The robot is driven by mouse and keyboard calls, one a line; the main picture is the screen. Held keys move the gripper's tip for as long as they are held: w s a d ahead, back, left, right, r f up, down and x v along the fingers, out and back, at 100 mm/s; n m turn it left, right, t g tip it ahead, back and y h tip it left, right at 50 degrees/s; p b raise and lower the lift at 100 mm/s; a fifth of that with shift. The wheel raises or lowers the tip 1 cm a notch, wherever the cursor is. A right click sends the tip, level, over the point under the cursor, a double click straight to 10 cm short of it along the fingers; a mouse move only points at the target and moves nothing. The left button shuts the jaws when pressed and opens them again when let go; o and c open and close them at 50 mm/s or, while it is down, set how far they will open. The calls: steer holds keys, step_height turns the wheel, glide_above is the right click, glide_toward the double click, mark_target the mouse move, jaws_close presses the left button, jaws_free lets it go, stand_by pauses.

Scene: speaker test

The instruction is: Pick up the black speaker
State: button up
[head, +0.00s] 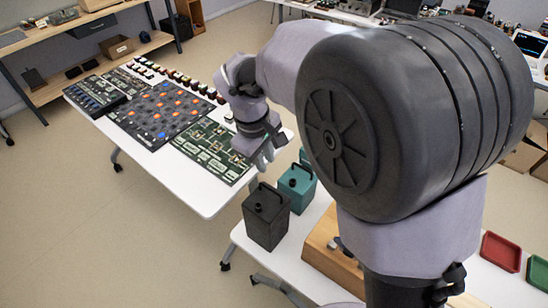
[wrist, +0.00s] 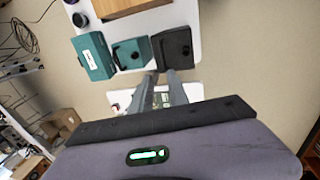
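The black speaker (head: 266,217) is a dark upright box with a handle-like piece on top. It stands at the near left corner of the lower white table. In the wrist view the black speaker (wrist: 175,45) is just beyond my fingertips. A teal speaker (head: 297,188) stands behind it to the right. Two teal boxes show in the wrist view, one beside the black speaker (wrist: 130,54) and one farther left (wrist: 92,55). My gripper (head: 260,160) hangs above and behind the black speaker in the head view. Its fingers (wrist: 161,75) are apart with nothing between them.
A wooden box (head: 325,245) stands right of the speakers. A second white table (head: 210,200) holds circuit boards (head: 160,112) and rows of small parts. Red (head: 501,251) and green (head: 538,272) trays lie at the right. My arm hides much of the middle.

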mark_target(271, 189)
steer(key=f+b, duration=0.1)
steer(key=f, duration=0.2)
steer(key=f+b, duration=0.1)
steer(key=f, duration=0.3)
steer(key=w+d+f+b, duration=0.1)
steer(key=f, duration=0.3)
steer(key=shift+w+f, duration=0.1)
steer(key=f+b, duration=0.1)
steer(key=f, duration=0.1)
steer(key=w+f+b, duration=0.1)
steer(key=f, duration=0.1)
steer(key=shift+d+f, duration=0.15)
steer(key=shift+f, duration=0.2)
steer(key=shift+s+r, duration=0.1)
jaws_close()
steer(key=shift+r, duration=0.1)
